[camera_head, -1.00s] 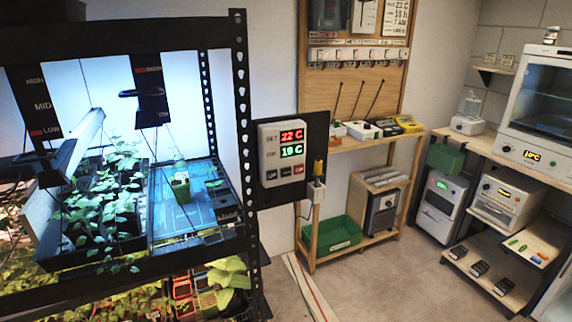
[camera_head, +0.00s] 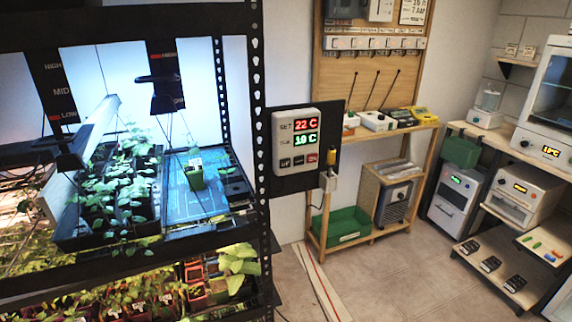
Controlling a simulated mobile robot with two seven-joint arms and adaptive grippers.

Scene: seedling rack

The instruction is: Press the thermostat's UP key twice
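The thermostat (camera_head: 297,141) is a pale box on a dark panel at the right end of the seedling rack. Its upper red display reads SET 22 C. A green display below it reads about 19 C, though the digits are small. A row of small keys runs along its bottom: two dark keys (camera_head: 291,162) at the left and middle and a red one (camera_head: 312,158) at the right. The key labels are too small to read surely. Neither of my grippers shows in the head view.
The black seedling rack (camera_head: 258,120) fills the left, with leafy seedlings and a small green pot (camera_head: 196,177) on a blue tray. A wooden bench (camera_head: 368,147) with a green bin (camera_head: 343,228) stands behind. Open floor (camera_head: 400,285) lies at centre right.

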